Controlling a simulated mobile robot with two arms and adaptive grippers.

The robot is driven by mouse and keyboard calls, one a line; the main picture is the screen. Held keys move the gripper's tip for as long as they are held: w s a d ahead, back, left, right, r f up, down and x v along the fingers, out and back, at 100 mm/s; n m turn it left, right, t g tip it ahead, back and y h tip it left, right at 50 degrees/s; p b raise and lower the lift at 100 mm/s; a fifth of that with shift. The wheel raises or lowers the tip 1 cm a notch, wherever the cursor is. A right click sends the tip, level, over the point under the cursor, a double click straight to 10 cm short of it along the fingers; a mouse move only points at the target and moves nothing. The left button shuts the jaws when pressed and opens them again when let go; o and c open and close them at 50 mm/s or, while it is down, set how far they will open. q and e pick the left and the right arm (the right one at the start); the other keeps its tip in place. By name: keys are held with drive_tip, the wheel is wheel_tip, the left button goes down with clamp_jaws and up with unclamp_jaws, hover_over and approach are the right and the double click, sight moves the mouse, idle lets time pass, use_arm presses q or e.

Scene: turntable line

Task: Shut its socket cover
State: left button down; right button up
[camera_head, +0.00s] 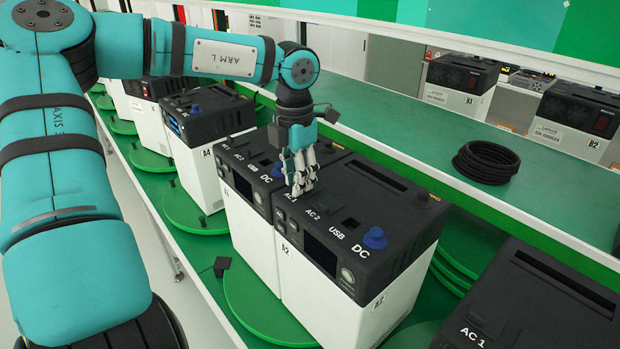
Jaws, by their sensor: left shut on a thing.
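The power unit labelled A2 (318,292) has a white body and a black top, and stands on a green turntable. Its top carries AC 1, AC 2, USB and DC labels. My left gripper (300,190) points down at the AC 1 place on that top, with its fingers closed together. The fingers hide the AC 1 socket cover, so its angle cannot be told. A blue round cap (375,238) sits by the DC label. My right gripper is not in view.
A neighbouring unit (240,215) stands close on the left, and another black-topped unit (535,305) is at the lower right. A black cable coil (486,162) lies on the green shelf behind. A black plug (222,266) shows beside the turntable (255,310).

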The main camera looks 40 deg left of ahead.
use_arm(q)
drive_tip(key=shift+s, duration=0.4)
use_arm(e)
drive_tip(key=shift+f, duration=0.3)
use_arm(q)
drive_tip(key=c, duration=1.5)
unclamp_jaws()
drive_tip(key=o, duration=0.4)
drive_tip(key=shift+s, duration=0.2)
drive_tip(key=shift+w, duration=0.1)
drive_tip(key=shift+r, duration=0.3)
wheel_tip(320, 180, up, 11)
drive_tip(key=shift+r, duration=0.2)
